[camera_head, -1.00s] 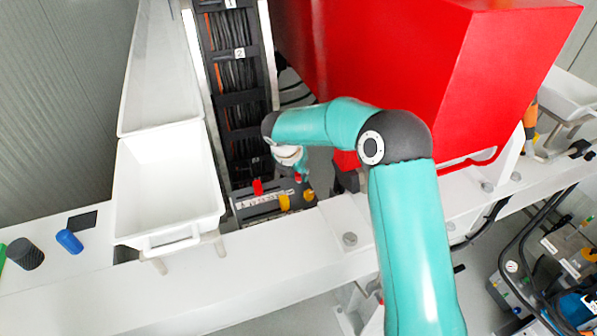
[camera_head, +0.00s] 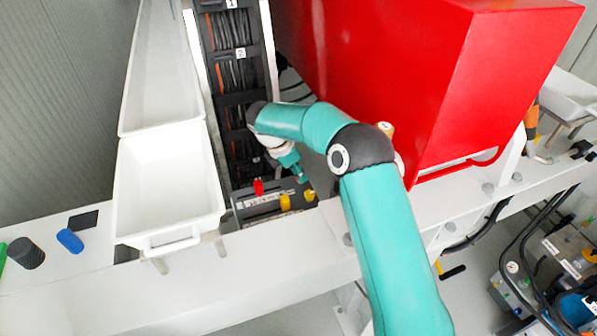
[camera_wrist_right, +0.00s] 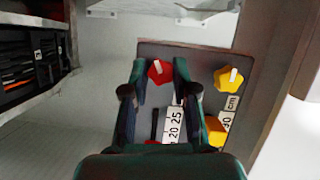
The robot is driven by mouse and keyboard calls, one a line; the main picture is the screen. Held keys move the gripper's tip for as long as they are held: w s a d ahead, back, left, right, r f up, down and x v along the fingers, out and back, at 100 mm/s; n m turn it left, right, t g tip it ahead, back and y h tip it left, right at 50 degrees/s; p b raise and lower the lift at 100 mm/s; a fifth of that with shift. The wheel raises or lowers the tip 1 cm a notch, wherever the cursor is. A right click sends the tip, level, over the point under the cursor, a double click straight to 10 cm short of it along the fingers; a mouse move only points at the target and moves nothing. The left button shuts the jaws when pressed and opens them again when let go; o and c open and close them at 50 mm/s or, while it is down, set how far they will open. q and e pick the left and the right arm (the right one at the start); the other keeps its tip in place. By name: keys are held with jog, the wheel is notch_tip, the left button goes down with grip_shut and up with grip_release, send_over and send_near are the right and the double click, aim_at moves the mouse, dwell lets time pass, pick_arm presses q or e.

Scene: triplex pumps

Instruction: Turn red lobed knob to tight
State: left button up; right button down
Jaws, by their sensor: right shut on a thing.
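The red lobed knob (camera_wrist_right: 160,73) sits on a grey panel (camera_wrist_right: 203,60) in the right wrist view, with a white mark on its face. My right gripper (camera_wrist_right: 160,68) has one finger on each side of the knob and is shut on it. In the head view my right gripper (camera_head: 302,178) reaches down to the panel from behind, and the knob is hidden there by the fingers. My left gripper is not in view.
A yellow knob (camera_wrist_right: 227,79) is close on the right of the red one. Another yellow part (camera_wrist_right: 216,131) is partly hidden by my finger. White bins (camera_head: 168,185) are left; a large red housing (camera_head: 400,60) is right.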

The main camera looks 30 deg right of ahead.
jog(key=shift+w+m+g, duration=0.15)
jog(key=shift+m+g, duration=0.25)
jog(key=shift+m, duration=0.7)
jog(key=shift+r, duration=0.1)
jog(key=c, duration=0.9)
grip_release()
jog(key=v, duration=1.1)
jog(key=shift+r, duration=0.4)
jog(key=shift+w+a, duration=0.1)
jog(key=shift+a, duration=0.05)
